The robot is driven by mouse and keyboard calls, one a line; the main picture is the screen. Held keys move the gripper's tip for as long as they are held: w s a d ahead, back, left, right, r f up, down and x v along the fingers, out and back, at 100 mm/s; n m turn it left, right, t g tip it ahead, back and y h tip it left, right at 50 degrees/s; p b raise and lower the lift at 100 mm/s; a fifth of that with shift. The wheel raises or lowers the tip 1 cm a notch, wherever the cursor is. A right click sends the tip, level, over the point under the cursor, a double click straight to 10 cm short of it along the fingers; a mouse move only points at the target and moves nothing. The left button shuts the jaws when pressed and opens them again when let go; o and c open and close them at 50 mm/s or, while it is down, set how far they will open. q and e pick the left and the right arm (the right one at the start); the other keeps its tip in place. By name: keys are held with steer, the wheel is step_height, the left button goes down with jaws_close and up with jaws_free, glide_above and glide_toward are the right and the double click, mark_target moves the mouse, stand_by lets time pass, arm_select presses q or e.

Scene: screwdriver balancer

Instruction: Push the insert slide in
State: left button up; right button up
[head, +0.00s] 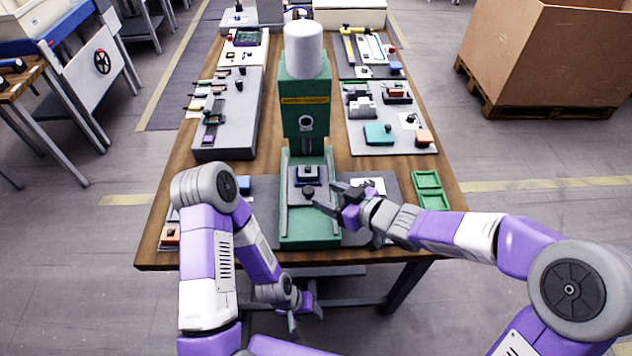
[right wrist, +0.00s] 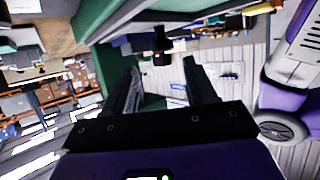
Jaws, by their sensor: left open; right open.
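The green press (head: 305,95) stands upright in the middle of the table. The grey insert slide (head: 296,198) lies in its lower bed, with a dark fixture (head: 308,174) on it and a black knob (head: 308,191) at its front. My right gripper (head: 326,195) is open, just right of the knob, its fingers pointing left towards it. In the right wrist view the black knob (right wrist: 162,42) shows ahead, between and beyond the open fingers (right wrist: 165,85); it appears untouched. My left gripper (head: 304,318) is open and empty, low in front of the table's front edge.
Grey boards with small parts lie left (head: 235,110) and right (head: 385,120) of the press. A green tray (head: 430,190) lies near the table's right edge. A large cardboard box (head: 545,55) on a pallet stands on the floor at the back right.

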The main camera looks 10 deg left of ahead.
mark_target(309, 189)
steer(key=x, duration=0.1)
steer(key=b+x, duration=0.1)
steer(key=x, duration=0.3)
steer(key=shift+s+a+f+b, duration=0.2)
steer(key=shift+s+b, duration=0.05)
steer(key=shift+b, duration=0.15)
steer(key=shift+w+a, duration=0.2)
steer(key=shift+a, duration=0.15)
steer(key=shift+c, duration=0.2)
jaws_close()
steer(key=shift+w, duration=0.1)
